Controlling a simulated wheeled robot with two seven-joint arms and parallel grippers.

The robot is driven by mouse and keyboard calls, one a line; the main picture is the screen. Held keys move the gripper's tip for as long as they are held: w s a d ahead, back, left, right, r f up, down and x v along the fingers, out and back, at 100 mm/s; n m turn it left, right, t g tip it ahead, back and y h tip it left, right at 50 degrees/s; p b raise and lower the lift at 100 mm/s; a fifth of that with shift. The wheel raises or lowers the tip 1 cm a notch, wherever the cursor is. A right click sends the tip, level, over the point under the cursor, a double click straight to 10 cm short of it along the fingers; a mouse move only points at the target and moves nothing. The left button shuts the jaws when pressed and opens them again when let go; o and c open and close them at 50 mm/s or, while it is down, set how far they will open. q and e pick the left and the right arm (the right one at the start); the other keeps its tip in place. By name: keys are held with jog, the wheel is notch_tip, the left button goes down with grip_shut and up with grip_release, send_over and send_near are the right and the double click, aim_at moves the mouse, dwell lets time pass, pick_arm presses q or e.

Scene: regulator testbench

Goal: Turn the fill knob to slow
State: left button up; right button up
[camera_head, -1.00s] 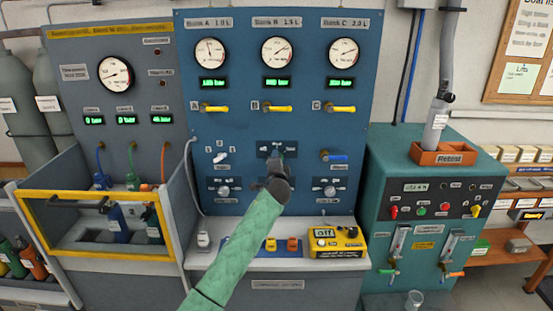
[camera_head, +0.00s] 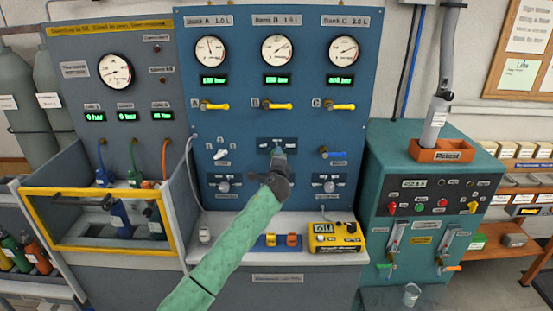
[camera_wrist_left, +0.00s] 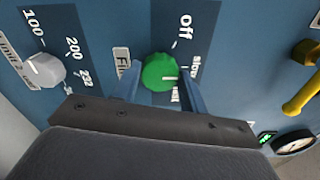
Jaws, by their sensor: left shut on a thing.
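The fill knob (camera_wrist_left: 160,72) is a round green knob on the blue panel, beside a "Fill" label. A white mark on it points to the right in the left wrist view, between the "slow" label (camera_wrist_left: 195,66) and the lower label, which reads like "fast". The "off" label (camera_wrist_left: 185,27) is above. My left gripper (camera_wrist_left: 161,82) is shut on the knob, with one finger on each side. In the head view my left gripper (camera_head: 279,163) is at the panel's middle and hides most of the knob. My right gripper is not in view.
A white-grey knob (camera_wrist_left: 45,70) with a 100 and 200 scale sits to the left in the wrist view. In the head view, yellow valve handles (camera_head: 278,105) are above and a blue handle (camera_head: 335,154) is to the right. A yellow meter (camera_head: 336,237) stands on the ledge below.

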pick_arm(q)
jog(key=shift+f, duration=0.15)
jog(key=o, duration=1)
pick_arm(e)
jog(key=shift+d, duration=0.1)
pick_arm(q)
jog(key=shift+s, duration=0.1)
jog(key=s+b, duration=0.2)
jog(key=s, duration=0.5)
jog(key=shift+s+b, duration=0.35)
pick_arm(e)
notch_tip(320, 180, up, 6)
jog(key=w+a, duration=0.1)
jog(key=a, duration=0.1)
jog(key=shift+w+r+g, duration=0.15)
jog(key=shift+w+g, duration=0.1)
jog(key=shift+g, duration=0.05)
